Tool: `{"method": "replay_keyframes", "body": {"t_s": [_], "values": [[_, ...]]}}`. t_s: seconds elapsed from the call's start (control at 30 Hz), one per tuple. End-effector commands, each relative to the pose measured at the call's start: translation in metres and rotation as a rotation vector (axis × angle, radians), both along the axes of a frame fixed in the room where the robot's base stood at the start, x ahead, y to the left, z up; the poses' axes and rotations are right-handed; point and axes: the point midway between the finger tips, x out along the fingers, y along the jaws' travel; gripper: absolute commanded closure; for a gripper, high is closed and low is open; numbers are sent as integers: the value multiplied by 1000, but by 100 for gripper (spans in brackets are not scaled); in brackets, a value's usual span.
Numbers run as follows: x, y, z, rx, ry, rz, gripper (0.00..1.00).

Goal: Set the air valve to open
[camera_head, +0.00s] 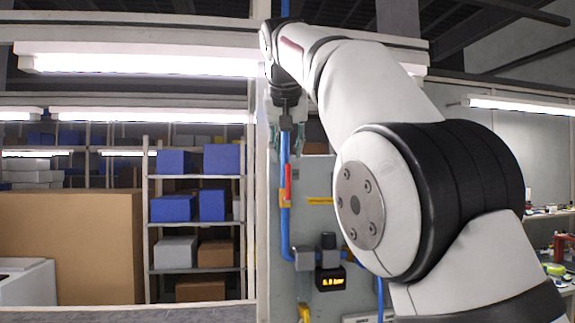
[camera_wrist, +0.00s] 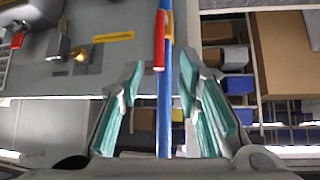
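The air valve has a red lever handle (camera_head: 288,184) on a vertical blue pipe (camera_head: 284,232), in front of a grey panel. In the wrist view the red handle (camera_wrist: 159,42) lies roughly along the blue pipe (camera_wrist: 165,110), beside a yellowish valve body (camera_wrist: 169,30). My gripper (camera_head: 286,130) is above the handle in the head view, in line with the pipe. In the wrist view my gripper (camera_wrist: 161,72) is open, its teal-padded fingers on either side of the pipe. The handle's end shows near the fingertips. I see no contact with it.
A gauge unit (camera_head: 330,276) with a lit display sits low on the panel. A yellow label strip (camera_head: 319,201) is right of the pipe. Shelves with blue boxes (camera_head: 212,204) and a large brown box (camera_head: 70,245) stand at left. A brass fitting (camera_wrist: 83,55) shows in the wrist view.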

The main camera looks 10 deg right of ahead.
Motion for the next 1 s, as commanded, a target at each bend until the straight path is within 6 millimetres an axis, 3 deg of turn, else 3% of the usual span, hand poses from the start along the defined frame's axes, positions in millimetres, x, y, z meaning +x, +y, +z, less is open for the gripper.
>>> {"method": "replay_keyframes", "body": {"t_s": [0.23,0.8,1.0], "values": [[-17,4,18,-1,-1,1,69],[-19,4,19,0,1,-1,69],[-33,-18,11,16,30,8,69]]}}
